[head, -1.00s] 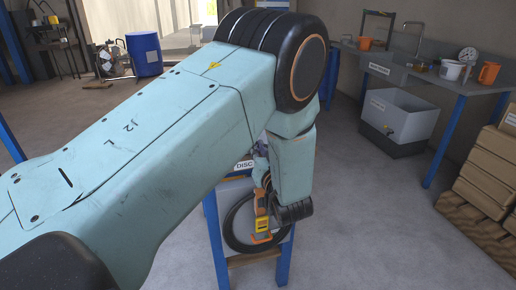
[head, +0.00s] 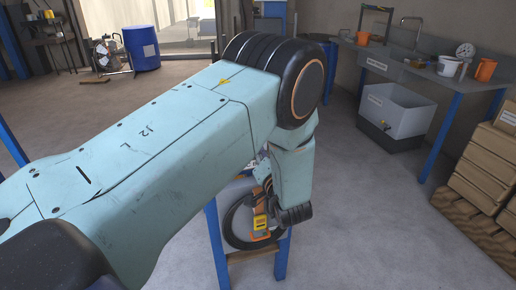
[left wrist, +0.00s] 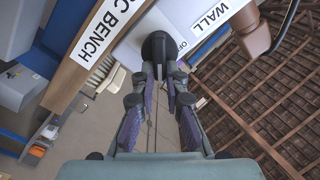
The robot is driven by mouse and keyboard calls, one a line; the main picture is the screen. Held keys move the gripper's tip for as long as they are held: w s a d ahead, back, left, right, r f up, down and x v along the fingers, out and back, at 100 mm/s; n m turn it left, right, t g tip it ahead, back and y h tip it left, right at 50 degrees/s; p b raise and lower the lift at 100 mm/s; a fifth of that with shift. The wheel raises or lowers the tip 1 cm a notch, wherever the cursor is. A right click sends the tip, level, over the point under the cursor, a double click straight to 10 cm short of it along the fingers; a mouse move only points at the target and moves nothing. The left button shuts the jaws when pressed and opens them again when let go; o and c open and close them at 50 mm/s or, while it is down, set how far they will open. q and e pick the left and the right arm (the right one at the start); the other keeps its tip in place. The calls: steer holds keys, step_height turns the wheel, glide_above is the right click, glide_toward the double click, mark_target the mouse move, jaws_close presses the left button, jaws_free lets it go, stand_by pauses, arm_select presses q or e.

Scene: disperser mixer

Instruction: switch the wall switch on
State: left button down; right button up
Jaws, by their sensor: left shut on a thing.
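The wall switch shows in the left wrist view as a white plate with a "WALL" label (left wrist: 210,18) and a partly hidden "OFF" label (left wrist: 182,45). A rounded black handle (left wrist: 157,48) stands out in front of it. My left gripper (left wrist: 162,75) is shut on this black handle, with its fingertips against the handle's base. In the head view, my left arm crosses the picture and covers the switch and most of the gripper. My right gripper is in neither view.
A "C BENCH" sign (left wrist: 105,25) lies left of the handle. A grey bin (head: 395,110) and stacked boxes (head: 490,165) stand right. Floor between is clear.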

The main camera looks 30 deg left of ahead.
arm_select(q)
steer(key=shift+m, duration=0.4)
steer(key=c, duration=1.4)
jaws_free()
steer(key=shift+v, duration=3.75)
